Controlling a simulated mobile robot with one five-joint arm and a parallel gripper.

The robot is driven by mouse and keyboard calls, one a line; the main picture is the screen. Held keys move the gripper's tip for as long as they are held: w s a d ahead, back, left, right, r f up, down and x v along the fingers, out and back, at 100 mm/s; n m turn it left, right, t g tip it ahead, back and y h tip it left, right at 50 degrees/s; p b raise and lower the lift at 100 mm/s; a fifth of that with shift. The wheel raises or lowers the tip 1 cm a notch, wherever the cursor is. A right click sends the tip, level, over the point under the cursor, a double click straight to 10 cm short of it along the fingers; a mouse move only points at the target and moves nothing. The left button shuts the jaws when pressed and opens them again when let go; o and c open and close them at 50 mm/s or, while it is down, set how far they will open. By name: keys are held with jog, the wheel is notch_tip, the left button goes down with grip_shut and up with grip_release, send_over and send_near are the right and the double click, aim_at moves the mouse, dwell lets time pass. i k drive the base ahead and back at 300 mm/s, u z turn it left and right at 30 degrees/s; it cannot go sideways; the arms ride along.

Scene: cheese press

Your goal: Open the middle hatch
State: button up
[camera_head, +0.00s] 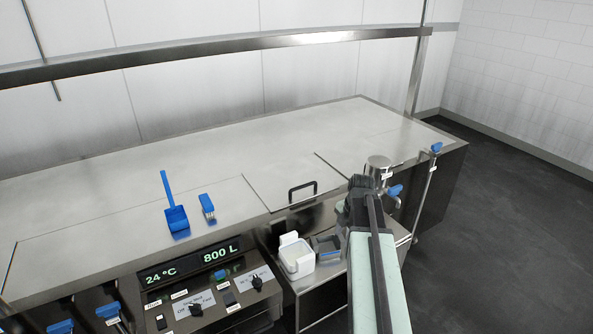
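The middle hatch (280,172) is a flat steel panel in the top of the long steel press. It looks closed, lying level with the panels beside it. Its black bar handle (302,187) stands near the front edge. My arm reaches up from the bottom right. Its dark end, my gripper (360,184), is to the right of the handle and apart from it in the picture. The fingers cannot be made out, so I cannot tell whether they are open. Nothing held is visible.
A blue scoop (176,217) and a blue brush (208,207) lie on the left panel. A white container (296,257) and a grey tray (327,246) sit on a low shelf in front. A control panel (205,290) is at front left. A steel rail (220,51) runs above.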

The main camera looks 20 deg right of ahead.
aim_at(287, 183)
jog(key=i, duration=1.35)
jog(key=z, duration=0.05)
